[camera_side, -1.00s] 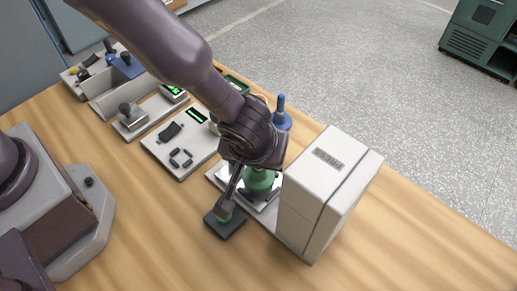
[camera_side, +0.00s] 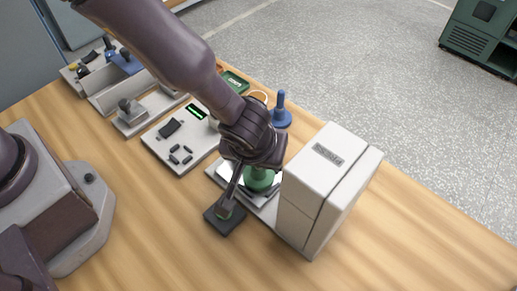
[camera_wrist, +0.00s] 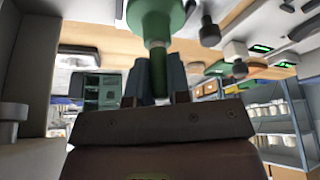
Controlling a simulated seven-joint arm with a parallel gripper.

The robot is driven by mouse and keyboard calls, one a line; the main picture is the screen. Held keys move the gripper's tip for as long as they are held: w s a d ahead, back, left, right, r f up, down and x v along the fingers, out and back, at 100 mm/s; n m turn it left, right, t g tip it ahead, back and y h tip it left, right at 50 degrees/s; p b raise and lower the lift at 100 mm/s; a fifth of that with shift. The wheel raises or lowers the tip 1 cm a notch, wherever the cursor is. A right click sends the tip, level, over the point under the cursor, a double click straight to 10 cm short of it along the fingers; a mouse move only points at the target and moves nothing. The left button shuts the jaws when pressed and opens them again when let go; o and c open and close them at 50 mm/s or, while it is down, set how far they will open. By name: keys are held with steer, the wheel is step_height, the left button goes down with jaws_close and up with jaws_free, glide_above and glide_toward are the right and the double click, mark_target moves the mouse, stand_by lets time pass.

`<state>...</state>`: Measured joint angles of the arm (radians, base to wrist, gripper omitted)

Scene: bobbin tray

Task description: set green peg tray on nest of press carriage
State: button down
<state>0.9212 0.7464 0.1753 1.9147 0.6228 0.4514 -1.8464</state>
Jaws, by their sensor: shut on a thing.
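The green peg tray (camera_side: 259,180) shows as a green round body below my gripper (camera_side: 254,163) in the side view. In the wrist view, its wide green part (camera_wrist: 155,15) narrows to a stem held between my two fingers (camera_wrist: 155,75). My gripper is shut on that stem. The peg tray is above the pale plate of the press carriage (camera_side: 268,211), beside the white press housing (camera_side: 330,190). Its underside and the nest are mostly hidden, so I cannot tell whether it touches the nest.
A blue peg piece (camera_side: 281,112) stands behind the carriage. Pale fixtures (camera_side: 165,150) line the table to the left. The wooden table is clear in front and to the right.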

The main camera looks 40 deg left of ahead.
steer(key=shift+f, duration=0.4)
steer(key=c, duration=1)
jaws_free()
steer(key=v, duration=1.2)
steer(key=s+a+r+m, duration=0.2)
steer(key=a+r, duration=0.3)
steer(key=a, duration=0.3)
steer(key=s+a+r+m+t+h, duration=0.1)
steer(key=s+a+r, duration=0.3)
steer(key=a, duration=0.5)
steer(key=s+a+r+m+h, duration=0.1)
steer(key=s+a+r+m, duration=0.1)
steer(key=a+r, duration=0.5)
steer(key=shift+s+a+r+m+t, duration=0.2)
steer(key=shift+s+a+m+t, duration=0.1)
steer(key=shift+s+a, duration=0.7)
